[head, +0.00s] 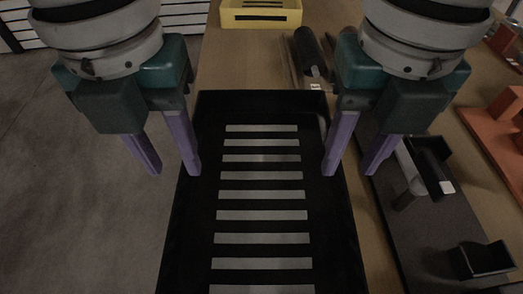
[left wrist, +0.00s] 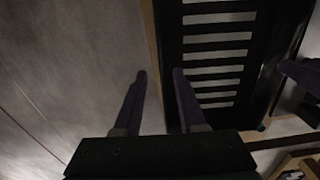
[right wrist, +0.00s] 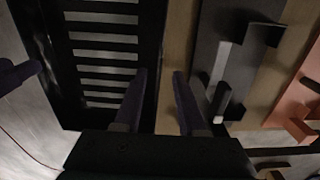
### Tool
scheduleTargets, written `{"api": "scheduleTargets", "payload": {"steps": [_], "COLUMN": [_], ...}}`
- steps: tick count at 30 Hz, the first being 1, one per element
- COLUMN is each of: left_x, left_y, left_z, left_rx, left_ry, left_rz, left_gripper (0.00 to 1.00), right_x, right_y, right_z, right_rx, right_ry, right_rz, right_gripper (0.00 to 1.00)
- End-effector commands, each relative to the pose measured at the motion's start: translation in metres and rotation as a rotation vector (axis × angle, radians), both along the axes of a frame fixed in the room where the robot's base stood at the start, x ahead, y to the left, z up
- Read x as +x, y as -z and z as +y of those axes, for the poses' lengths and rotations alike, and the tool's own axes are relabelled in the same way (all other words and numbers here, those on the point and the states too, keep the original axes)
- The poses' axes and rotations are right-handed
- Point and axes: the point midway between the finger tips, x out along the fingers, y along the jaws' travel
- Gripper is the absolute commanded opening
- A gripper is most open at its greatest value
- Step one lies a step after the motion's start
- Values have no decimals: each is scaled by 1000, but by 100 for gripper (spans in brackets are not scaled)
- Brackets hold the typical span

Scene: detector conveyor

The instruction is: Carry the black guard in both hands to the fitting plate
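The black guard (head: 260,111), a long dark frame with pale slots, lies on the table at the middle of the head view. Its near end runs out of the picture. My left gripper (head: 174,172) is open at the guard's left side wall, with one finger on each side of it; this wall also shows in the left wrist view (left wrist: 169,40). My right gripper (head: 350,172) is open in the same way at the right side wall, seen in the right wrist view (right wrist: 157,40). Contact cannot be told. A dark grey plate (head: 400,235), possibly the fitting plate, lies right of the guard.
Black brackets (head: 485,258) and a pale block with a dark bar (head: 408,165) are on the grey plate. Orange fixtures (head: 490,130) stand farther right. A yellow crate (head: 240,18) and a black cylinder (head: 308,50) are behind. Bare floor (head: 80,210) lies left.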

Motion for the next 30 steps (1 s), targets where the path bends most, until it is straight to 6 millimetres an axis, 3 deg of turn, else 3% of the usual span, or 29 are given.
{"api": "scheduleTargets", "payload": {"steps": [3,9,21,30], "left_x": [-1,0,0,0], "left_y": [21,41,47,46], "left_z": [0,0,0,0], "left_rx": [1,0,-1,-1], "left_ry": [0,-1,1,0], "left_rz": [4,1,-1,-1], "left_gripper": [40,40,39,5], "right_x": [-1,0,0,0], "right_y": [20,41,47,46], "right_z": [0,0,0,0], "right_rx": [0,0,1,1], "right_ry": [1,0,0,0], "right_rz": [3,0,-1,-1], "right_gripper": [40,40,39,5]}}
